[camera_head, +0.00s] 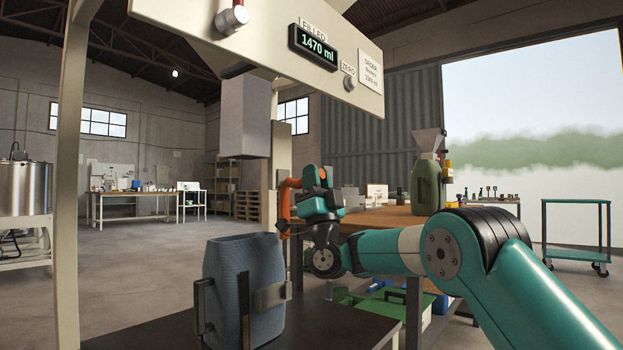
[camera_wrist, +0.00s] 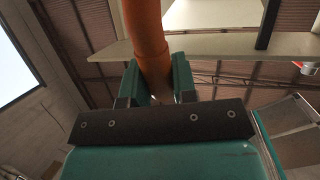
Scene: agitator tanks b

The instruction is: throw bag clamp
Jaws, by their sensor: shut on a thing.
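An orange lever (camera_head: 286,205), which looks like the bag clamp's handle, stands beside the pale filler post. Its upper end bends towards my gripper (camera_head: 301,184). In the wrist view the orange bar (camera_wrist: 147,35) runs between the two teal fingers of my gripper (camera_wrist: 158,88), which is shut on it. The lever's far end is hidden in that view. A blue-grey bag (camera_head: 240,265) stands upright and open-topped on a dark platform (camera_head: 345,325). Metal brackets sit at its sides. The grey spout (camera_head: 245,115) hangs above the bag with a gap between them.
The filler panel (camera_head: 260,40) overhead has a display (camera_head: 316,48) reading 1470 ml. A pale post stands at left. My arm crosses the lower right. A workbench (camera_head: 385,217) with a green canister (camera_head: 427,183) stands behind it. A teal cart (camera_head: 575,230) is far right.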

